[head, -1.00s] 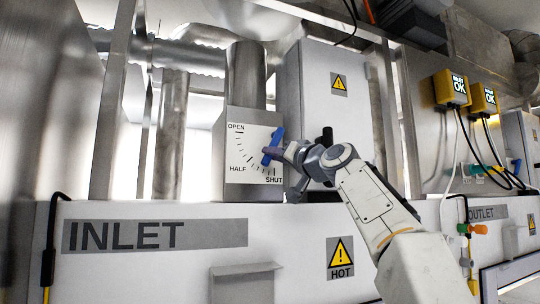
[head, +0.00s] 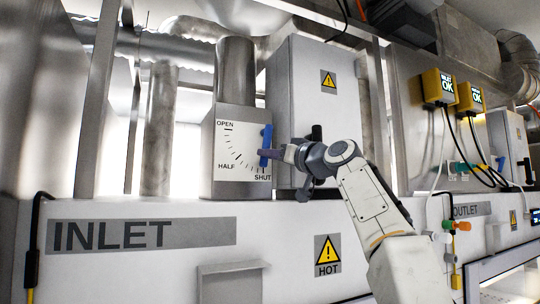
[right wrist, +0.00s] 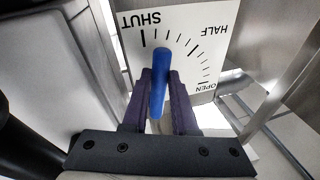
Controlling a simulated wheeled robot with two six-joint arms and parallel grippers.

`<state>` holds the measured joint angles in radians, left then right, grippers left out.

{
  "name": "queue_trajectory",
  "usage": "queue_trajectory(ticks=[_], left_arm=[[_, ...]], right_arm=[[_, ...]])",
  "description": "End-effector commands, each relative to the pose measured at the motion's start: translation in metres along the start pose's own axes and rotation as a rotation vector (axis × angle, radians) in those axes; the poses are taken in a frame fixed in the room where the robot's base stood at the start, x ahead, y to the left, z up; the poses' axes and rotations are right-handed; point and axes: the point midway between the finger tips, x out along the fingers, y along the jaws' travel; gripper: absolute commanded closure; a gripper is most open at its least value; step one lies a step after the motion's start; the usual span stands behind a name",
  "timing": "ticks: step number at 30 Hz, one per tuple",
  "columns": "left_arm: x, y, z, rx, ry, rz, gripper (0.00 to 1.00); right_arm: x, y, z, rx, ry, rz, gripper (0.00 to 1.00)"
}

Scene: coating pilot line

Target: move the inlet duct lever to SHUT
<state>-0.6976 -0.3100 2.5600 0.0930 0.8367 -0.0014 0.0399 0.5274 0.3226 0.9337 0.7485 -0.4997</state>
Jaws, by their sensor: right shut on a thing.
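The inlet duct lever (head: 266,145) is a blue handle on the white dial plate (head: 238,150) marked OPEN, HALF and SHUT. In the head view it stands nearly upright, its lower end close above the SHUT mark. My right gripper (head: 276,154) is shut on the lever from the right side. In the right wrist view the blue lever (right wrist: 158,95) sits between the two dark fingers of the gripper (right wrist: 160,100), and the dial appears upside down. There the lever's far end lies near the SHUT end of the scale; exact alignment is hard to tell. My left gripper is not in view.
A grey cabinet (head: 308,80) with a warning sign stands right behind my right gripper. The white INLET housing (head: 110,265) lies below, with a protruding ledge (head: 232,268). A metal post (head: 100,110) rises left of the dial. Yellow boxes (head: 438,87) with cables hang at right.

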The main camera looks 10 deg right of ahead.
Motion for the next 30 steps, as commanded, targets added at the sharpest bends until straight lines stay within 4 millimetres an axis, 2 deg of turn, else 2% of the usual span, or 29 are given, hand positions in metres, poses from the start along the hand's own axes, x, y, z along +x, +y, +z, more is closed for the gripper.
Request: queue_trajectory(ticks=[1, 2, 3, 4, 13, 17, 30], left_arm=[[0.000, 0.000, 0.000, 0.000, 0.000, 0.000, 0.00], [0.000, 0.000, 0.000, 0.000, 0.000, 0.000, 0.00], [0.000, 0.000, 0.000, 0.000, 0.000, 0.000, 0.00], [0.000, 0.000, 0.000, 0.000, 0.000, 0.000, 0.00], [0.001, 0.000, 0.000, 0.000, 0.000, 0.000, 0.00], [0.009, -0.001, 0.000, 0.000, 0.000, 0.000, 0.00], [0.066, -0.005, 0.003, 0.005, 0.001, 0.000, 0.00]], right_arm=[[0.000, 0.001, 0.000, 0.000, 0.000, 0.001, 1.00], [0.000, 0.001, 0.000, 0.000, 0.000, 0.001, 0.66], [0.000, 0.001, 0.000, 0.000, 0.000, 0.001, 0.51], [0.000, 0.000, 0.000, 0.001, 0.000, 0.001, 0.44], [-0.001, 0.000, 0.000, 0.001, 0.000, 0.001, 0.44], [-0.009, 0.001, 0.002, 0.000, 0.002, 0.001, 0.44], [-0.085, 0.001, 0.005, -0.002, 0.002, 0.003, 0.44]])
